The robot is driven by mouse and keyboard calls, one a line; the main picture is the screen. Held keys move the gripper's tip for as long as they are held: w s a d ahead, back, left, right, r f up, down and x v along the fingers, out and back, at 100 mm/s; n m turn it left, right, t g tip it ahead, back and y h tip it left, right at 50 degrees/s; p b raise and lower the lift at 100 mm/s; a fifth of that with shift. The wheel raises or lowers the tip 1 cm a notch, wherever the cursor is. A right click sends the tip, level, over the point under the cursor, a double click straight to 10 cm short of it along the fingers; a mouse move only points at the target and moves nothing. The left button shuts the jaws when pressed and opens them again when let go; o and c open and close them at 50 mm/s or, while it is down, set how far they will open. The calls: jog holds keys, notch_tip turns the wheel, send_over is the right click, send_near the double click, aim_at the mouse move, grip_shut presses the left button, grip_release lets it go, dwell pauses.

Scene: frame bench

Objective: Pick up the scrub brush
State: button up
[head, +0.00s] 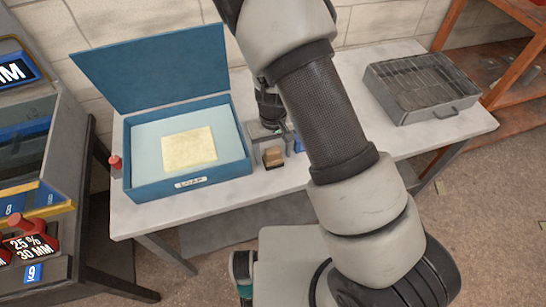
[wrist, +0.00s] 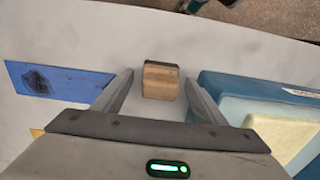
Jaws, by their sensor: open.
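The scrub brush, a small block with a tan wooden top and a dark edge, lies on the white bench in the head view (head: 272,157). In the wrist view the scrub brush (wrist: 160,80) shows between and slightly beyond my fingertips, with gaps on both sides. My gripper (head: 268,132) is low over the bench, just behind the brush in the head view. In the wrist view my gripper (wrist: 159,84) is open and empty. My arm hides part of the bench to the right.
A blue card with a dark smudge (wrist: 60,81) lies on the other side. A grey tray (head: 421,85) with a rack is at the right. A small red-capped bottle (head: 115,166) stands left.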

aim_at(273, 150)
jog(key=c, duration=1.2)
notch_tip(273, 150, up, 10)
